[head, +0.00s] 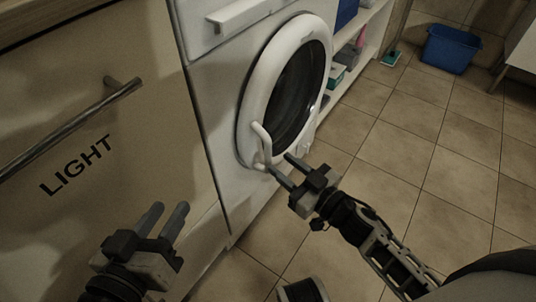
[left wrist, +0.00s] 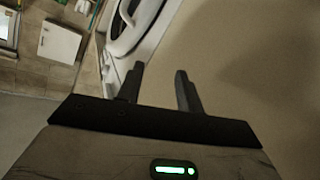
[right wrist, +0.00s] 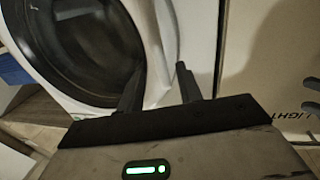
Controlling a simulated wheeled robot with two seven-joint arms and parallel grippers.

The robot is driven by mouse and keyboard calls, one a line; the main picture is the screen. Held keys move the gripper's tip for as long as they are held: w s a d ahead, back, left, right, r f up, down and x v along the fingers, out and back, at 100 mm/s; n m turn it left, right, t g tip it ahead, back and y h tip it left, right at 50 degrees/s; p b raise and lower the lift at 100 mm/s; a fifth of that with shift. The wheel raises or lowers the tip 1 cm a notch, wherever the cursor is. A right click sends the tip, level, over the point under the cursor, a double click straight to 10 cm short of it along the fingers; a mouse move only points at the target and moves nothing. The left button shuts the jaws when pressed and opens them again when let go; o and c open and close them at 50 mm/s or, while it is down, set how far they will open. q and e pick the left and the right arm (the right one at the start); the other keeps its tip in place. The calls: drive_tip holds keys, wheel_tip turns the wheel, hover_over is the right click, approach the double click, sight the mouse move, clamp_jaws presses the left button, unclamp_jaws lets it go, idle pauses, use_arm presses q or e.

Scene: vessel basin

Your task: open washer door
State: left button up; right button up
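The white washer (head: 225,110) has a round door with a thick white rim (head: 250,110) and dark glass (head: 298,95). The door looks closed against the washer front. A white bar handle (head: 262,140) stands out at the rim's lower left. My right gripper (head: 280,163) is open, with its fingertips close to the handle's lower end; I cannot tell whether they touch it. In the right wrist view, the door rim and glass (right wrist: 85,45) lie just past the parted fingers (right wrist: 160,78). My left gripper (head: 165,207) is open and empty before the cabinet front.
A cabinet front (head: 110,150) marked LIGHT, with a metal bar handle (head: 70,130), stands left of the washer. A shelf unit (head: 350,65) with small items stands beyond the washer. A blue tub (head: 450,50) sits farther back. The tiled floor (head: 430,165) at right is clear.

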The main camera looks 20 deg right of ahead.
sight(271, 156)
drive_tip(key=x, duration=0.5)
drive_tip(key=shift+w+a+b, duration=0.15)
drive_tip(key=shift+w+b, duration=0.25)
clamp_jaws()
